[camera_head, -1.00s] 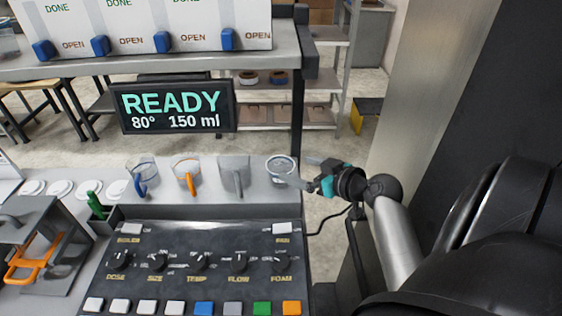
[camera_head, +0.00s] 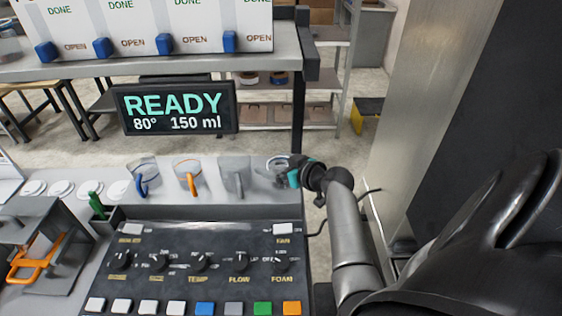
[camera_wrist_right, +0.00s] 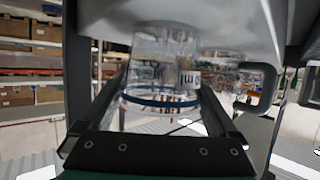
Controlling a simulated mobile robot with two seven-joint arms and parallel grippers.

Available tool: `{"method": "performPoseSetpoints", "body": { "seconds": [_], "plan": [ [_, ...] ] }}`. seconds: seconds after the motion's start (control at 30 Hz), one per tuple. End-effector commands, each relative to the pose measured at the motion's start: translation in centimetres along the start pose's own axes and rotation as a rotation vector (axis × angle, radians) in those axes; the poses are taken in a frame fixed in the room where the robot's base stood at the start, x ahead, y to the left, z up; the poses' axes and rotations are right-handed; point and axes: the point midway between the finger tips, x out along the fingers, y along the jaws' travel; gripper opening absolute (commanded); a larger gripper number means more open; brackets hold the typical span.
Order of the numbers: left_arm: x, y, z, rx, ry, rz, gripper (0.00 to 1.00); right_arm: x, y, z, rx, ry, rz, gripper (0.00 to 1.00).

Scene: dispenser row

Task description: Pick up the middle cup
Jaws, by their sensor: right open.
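A row of clear cups stands on the grey counter behind the control panel. In the head view, from the left, they are a blue-handled cup (camera_head: 143,176), an orange-handled cup (camera_head: 188,176) and a grey-handled cup (camera_head: 235,178). A clear round vessel (camera_head: 276,166) is at the right end, partly hidden by my right gripper (camera_head: 284,168). In the right wrist view a clear vessel with a blue band (camera_wrist_right: 160,80) shows between the two open fingers; contact cannot be told. My left gripper is not in view.
The control panel (camera_head: 205,255) with knobs and coloured buttons lies in front of the cups. A READY display (camera_head: 175,106) stands behind them. A metal stand with an orange handle (camera_head: 35,262) and a green handle (camera_head: 97,205) are at the left. A black post rises behind the counter's right end.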

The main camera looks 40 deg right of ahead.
Motion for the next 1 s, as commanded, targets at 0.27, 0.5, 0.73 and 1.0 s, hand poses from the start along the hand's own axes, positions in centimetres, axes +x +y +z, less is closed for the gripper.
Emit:
{"method": "performPoseSetpoints", "body": {
  "seconds": [0.27,0.5,0.73,1.0],
  "plan": [
    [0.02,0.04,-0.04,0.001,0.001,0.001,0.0,0.58,-0.01,0.02,0.0,-0.001,0.0,0.95],
    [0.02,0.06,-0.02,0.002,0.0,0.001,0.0,0.55,-0.01,0.03,0.0,-0.001,0.0,0.77],
    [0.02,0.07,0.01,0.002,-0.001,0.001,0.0,0.54,-0.01,0.03,0.0,-0.001,0.0,0.51],
    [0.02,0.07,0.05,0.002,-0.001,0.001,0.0,0.54,0.0,0.01,0.0,-0.001,0.0,0.34]
  ]
}}
